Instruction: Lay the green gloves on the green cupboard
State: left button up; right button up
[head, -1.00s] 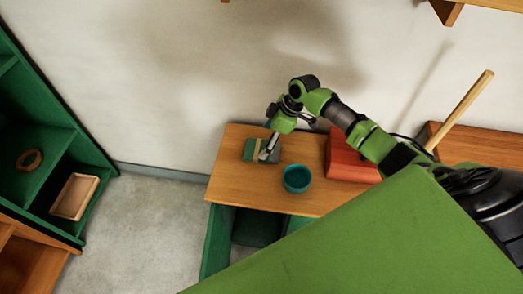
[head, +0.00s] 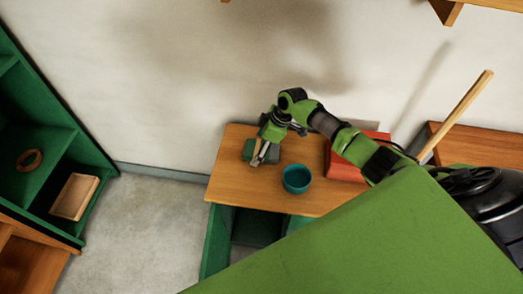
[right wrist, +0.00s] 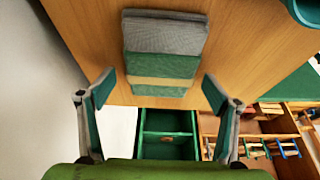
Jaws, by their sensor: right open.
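The green gloves (head: 248,150), a folded green and grey bundle with a tan band, lie on the wooden top of a low unit with green sides (head: 218,240). In the right wrist view the gloves (right wrist: 165,40) lie ahead of the fingers, roughly centred between them. My right gripper (head: 264,158) is over the gloves and hides part of them in the head view. It is open and empty, its two fingers (right wrist: 158,92) spread wider than the bundle. A tall green cupboard (head: 88,150) stands at the left. My left gripper is not in view.
A wooden handle (head: 460,110) leans at the right. The left cupboard holds a brown ring (head: 30,160) and a tan tray (head: 74,196). Floor between the units is clear.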

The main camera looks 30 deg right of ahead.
aim_at(253, 148)
jog(key=shift+f, duration=0.15)
jog(key=c, duration=1.2)
jog(key=shift+c, duration=0.2)
jog(key=shift+w+r, duration=0.1)
jog(key=shift+r, duration=0.65)
jog(key=r, duration=0.2)
jog(key=shift+s+r+p, duration=0.2)
jog(key=shift+r+p, duration=0.1)
jog(key=s+r, duration=0.2)
jog(key=s+a+r, duration=0.1)
jog(key=s+r, duration=0.1)
jog(key=shift+a+r+p, duration=0.1)
jog(key=shift+r+p, duration=0.25)
jog(key=shift+r, duration=0.05)
jog(key=s+a+r, duration=0.3)
jog(key=s+r, duration=0.1)
jog(key=s, duration=0.5)
jog(key=shift+r, duration=0.35)
